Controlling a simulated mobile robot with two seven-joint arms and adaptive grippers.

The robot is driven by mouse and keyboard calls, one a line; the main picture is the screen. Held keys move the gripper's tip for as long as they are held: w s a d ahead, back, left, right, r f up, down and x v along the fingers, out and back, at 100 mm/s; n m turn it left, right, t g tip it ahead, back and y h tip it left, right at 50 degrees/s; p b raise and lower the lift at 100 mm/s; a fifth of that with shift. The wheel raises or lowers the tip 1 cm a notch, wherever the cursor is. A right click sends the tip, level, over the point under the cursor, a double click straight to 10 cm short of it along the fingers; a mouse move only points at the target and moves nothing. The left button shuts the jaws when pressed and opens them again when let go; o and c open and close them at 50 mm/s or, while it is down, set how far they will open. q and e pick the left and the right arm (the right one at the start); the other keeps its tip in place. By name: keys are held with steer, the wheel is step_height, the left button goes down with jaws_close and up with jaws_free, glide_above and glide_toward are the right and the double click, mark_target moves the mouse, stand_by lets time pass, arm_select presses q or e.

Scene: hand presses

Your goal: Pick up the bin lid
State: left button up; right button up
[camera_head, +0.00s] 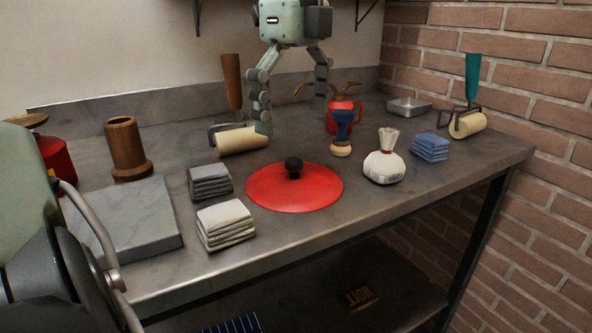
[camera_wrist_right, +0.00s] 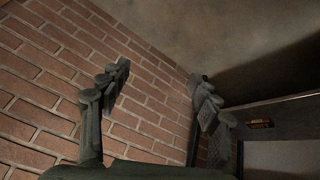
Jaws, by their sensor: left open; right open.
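The bin lid is a red round lid (camera_head: 262,193) with a black knob (camera_head: 293,165). It lies flat on the grey table near the front middle, with nothing on it. My left gripper (camera_head: 292,112) hangs open and empty above the back of the table, behind the lid and apart from it. Its near finger overlaps a roller in the picture; I cannot tell whether they touch. My right gripper shows only in the right wrist view (camera_wrist_right: 158,102). It is open and empty, facing a brick wall, with no lid in sight there.
Folded grey cloths (camera_head: 210,181) and white cloths (camera_head: 226,224) lie left of the lid. A roller (camera_head: 242,140) and red oil can (camera_head: 340,118) are near my left fingers. A grey slab (camera_head: 135,225) lies left.

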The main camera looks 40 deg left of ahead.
mark_target(293, 161)
arm_select(q)
steer(key=f, duration=0.7)
steer(key=shift+s+d+f, duration=0.15)
steer(key=shift+s+f, duration=0.05)
steer(key=shift+s, duration=0.1)
arm_select(e)
steer(key=shift+w+a+r+t, duration=0.35)
steer(key=shift+w+a+t, duration=0.15)
steer(key=shift+w+a, duration=0.3)
steer(key=shift+d, duration=0.1)
arm_select(q)
steer(key=c, duration=2.1)
steer(key=shift+s+f, duration=0.1)
steer(key=shift+c, duration=0.3)
steer(key=shift+d, duration=0.1)
steer(key=shift+c, duration=0.7)
